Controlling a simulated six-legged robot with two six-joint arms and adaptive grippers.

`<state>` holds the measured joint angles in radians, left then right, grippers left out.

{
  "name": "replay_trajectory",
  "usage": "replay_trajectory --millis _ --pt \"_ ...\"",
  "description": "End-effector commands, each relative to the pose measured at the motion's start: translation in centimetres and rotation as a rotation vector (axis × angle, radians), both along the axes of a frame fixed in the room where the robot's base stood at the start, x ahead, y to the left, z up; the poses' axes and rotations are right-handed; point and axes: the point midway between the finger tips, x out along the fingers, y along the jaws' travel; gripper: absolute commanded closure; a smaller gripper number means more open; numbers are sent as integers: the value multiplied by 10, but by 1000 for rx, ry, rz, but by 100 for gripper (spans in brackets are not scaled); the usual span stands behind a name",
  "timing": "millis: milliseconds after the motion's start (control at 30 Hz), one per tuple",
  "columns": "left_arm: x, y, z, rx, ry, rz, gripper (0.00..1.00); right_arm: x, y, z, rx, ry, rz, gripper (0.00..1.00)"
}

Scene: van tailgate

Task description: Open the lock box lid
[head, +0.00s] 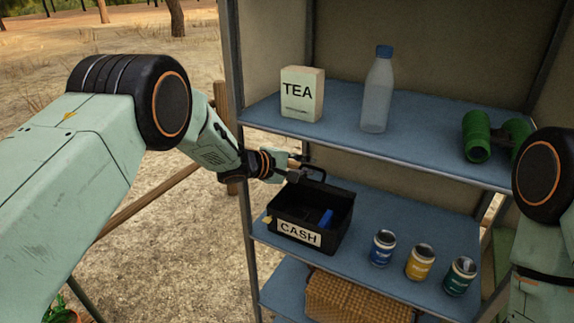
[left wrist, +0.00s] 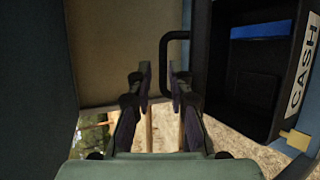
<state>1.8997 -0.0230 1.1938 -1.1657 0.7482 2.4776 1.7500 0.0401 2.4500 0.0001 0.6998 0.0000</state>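The black lock box (head: 329,236), labelled CASH, sits on the middle shelf. Its inside shows, with a blue item (head: 326,217) in it, so the lid is raised; the lid (head: 330,194) appears to stand at the back, with a black handle (head: 313,169) on top. A small yellow piece (head: 268,219) is at the box's left front. My left gripper (head: 301,168) is at the handle. In the left wrist view its fingers (left wrist: 160,82) are apart, with the handle bar (left wrist: 166,60) at the gap; contact is unclear. My right gripper is out of view.
Three cans, blue (head: 383,248), yellow (head: 420,263) and green (head: 460,276), stand right of the box. The upper shelf (head: 345,125) holds a tea box (head: 302,94), a bottle (head: 377,92) and green binoculars (head: 490,135). A wicker basket (head: 350,300) is below. The shelf post (head: 240,180) is beside my left arm.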

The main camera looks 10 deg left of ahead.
Motion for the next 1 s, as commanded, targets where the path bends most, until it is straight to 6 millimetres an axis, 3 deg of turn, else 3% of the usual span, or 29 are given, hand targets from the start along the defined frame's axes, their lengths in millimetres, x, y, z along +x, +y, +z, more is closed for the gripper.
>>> replay_trajectory --millis 600,1000 --pt "-64 61 39 -3 -2 1 81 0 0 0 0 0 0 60" --pt "-72 68 43 -1 -2 -2 81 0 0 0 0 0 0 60"
